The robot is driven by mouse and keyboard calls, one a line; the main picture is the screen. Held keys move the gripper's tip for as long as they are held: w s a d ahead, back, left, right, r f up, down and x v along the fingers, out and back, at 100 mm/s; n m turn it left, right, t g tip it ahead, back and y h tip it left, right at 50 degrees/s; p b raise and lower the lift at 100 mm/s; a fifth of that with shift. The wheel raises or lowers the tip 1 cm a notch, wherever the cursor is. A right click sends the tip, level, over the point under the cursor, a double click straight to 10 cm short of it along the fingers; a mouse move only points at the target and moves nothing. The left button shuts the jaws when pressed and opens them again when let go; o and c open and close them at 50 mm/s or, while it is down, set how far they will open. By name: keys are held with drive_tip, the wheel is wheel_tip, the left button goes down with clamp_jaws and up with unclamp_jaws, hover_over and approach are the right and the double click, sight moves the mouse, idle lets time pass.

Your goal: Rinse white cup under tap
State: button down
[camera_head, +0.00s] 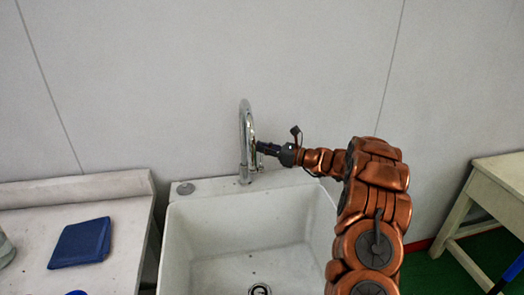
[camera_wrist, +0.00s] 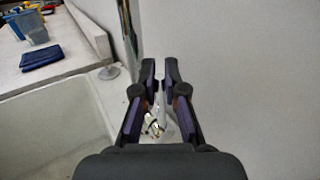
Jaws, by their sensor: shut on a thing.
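The chrome tap (camera_head: 243,145) with a curved neck stands at the back rim of the white sink (camera_head: 325,225). My gripper (camera_head: 264,148) reaches in from the right, against the tap's right side. In the wrist view my gripper (camera_wrist: 160,75) is closed around a thin, pale upright part between its fingers, which seems to be the tap's lever. Shiny metal of the tap (camera_wrist: 152,125) shows below the fingers. I cannot make out a white cup in either view. I see no running water.
A pale counter (camera_head: 125,222) left of the sink holds a folded blue cloth (camera_head: 82,243); the cloth also shows in the wrist view (camera_wrist: 41,57), near a bluish container (camera_wrist: 33,30). The sink basin looks empty around its drain (camera_head: 260,289). A table (camera_head: 500,180) stands at right.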

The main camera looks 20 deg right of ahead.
drive_tip(key=shift+s+f+n+b, duration=0.1)
drive_tip(key=shift+s+n+b, duration=0.25)
drive_tip(key=shift+b, duration=0.25)
drive_tip(key=c, duration=1.2)
unclamp_jaws()
drive_tip(key=shift+s, duration=0.1)
drive_tip(key=v, duration=1.1)
drive_tip(key=shift+s+d+f, duration=0.2)
drive_tip(key=shift+s+d, duration=0.05)
drive_tip(key=shift+d, duration=0.05)
